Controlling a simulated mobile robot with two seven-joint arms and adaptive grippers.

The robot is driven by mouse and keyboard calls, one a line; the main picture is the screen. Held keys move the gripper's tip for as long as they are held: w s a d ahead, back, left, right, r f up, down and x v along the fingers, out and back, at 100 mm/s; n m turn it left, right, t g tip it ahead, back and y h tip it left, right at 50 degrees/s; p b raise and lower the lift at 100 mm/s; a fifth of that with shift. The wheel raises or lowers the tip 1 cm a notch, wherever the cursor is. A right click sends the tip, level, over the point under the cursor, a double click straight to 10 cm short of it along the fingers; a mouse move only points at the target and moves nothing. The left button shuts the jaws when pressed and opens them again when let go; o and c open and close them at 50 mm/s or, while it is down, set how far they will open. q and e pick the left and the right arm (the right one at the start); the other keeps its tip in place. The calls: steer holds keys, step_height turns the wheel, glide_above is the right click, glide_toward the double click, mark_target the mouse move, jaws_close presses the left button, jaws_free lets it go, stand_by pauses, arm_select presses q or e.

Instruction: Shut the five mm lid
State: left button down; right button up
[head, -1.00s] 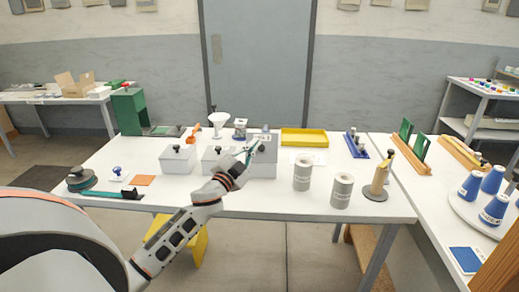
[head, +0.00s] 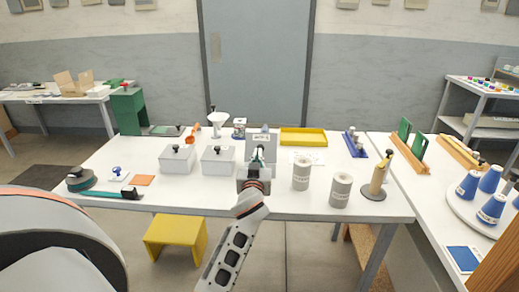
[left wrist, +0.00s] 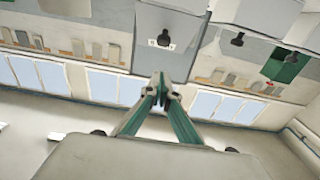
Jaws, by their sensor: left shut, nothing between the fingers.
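A grey lid (head: 271,148) stands raised on the rightmost of three white boxes, behind my left gripper. A small label shows near its top; I cannot read it. In the left wrist view the lid (left wrist: 181,25) shows with its black knob and label, beyond the fingertips. My left gripper (head: 257,153) is in front of this lid, shut and empty; its green fingers (left wrist: 160,88) meet at the tips. I cannot tell whether they touch the lid. The gripper and wrist hide most of the box below. My right gripper is not in view.
Two closed white boxes with black knobs, one at left (head: 178,163) and one in the middle (head: 217,164), stand beside it. Two grey cylinders (head: 301,176) (head: 340,192) stand to the right. A white funnel (head: 218,120) and a yellow tray (head: 304,137) are behind.

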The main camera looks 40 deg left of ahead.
mark_target(259, 146)
arm_select(q)
steer(key=w+a+f, duration=0.2)
steer(key=w+a, duration=0.2)
steer(key=w, duration=0.3)
steer(key=shift+a+f, duration=0.2)
steer(key=shift+f, duration=0.1)
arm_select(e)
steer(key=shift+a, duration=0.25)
arm_select(q)
steer(key=shift+w, duration=0.1)
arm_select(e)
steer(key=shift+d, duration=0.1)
arm_select(q)
steer(key=shift+w+b, duration=0.15)
steer(key=shift+b, duration=0.3)
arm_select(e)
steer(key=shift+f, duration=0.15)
